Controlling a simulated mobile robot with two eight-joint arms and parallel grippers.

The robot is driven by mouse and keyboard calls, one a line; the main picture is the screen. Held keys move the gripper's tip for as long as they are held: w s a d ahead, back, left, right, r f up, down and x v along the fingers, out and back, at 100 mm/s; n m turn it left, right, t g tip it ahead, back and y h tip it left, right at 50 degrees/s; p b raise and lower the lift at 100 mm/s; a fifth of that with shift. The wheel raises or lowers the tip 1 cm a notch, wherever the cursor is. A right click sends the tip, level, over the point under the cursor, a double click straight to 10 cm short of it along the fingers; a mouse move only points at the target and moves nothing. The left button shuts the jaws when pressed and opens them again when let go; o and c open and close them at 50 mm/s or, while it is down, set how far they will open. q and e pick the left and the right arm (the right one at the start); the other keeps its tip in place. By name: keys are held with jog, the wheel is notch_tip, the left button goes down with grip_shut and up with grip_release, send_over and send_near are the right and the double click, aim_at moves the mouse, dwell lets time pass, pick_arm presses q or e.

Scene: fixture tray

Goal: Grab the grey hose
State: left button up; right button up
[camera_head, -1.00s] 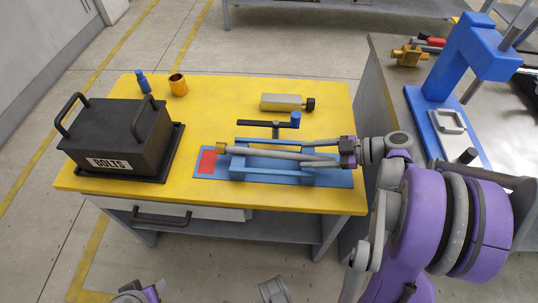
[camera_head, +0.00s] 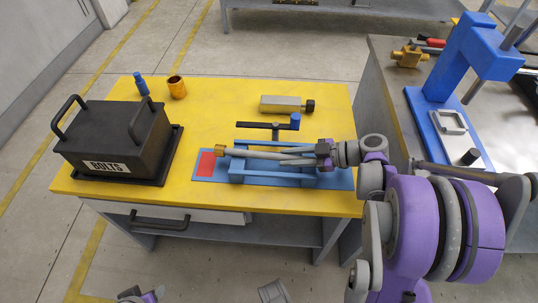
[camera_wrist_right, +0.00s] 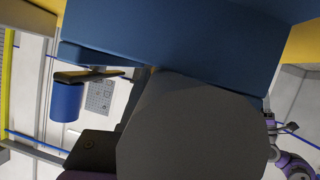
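The grey hose (camera_head: 255,154) lies along the blue fixture (camera_head: 238,176), with a brass-coloured fitting at its left end. Its right part runs under or beside my right gripper (camera_head: 312,156), which reaches in from the right, low over the fixture. The fingertips blend with the hose, so I cannot tell whether they are open or closed around it. In the right wrist view a large blue surface (camera_wrist_right: 180,40) and a dark grey shape (camera_wrist_right: 190,130) fill the middle; the hose cannot be made out there.
The yellow table (camera_head: 215,100) also carries a black BOLTS box (camera_head: 115,135), a blue bottle-like piece (camera_head: 141,84), a copper ring (camera_head: 177,87) and a pale block (camera_head: 281,103). A T-handle with a blue knob (camera_head: 295,121) stands behind the hose. A blue press (camera_head: 470,50) stands right.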

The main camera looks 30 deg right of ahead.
grip_shut()
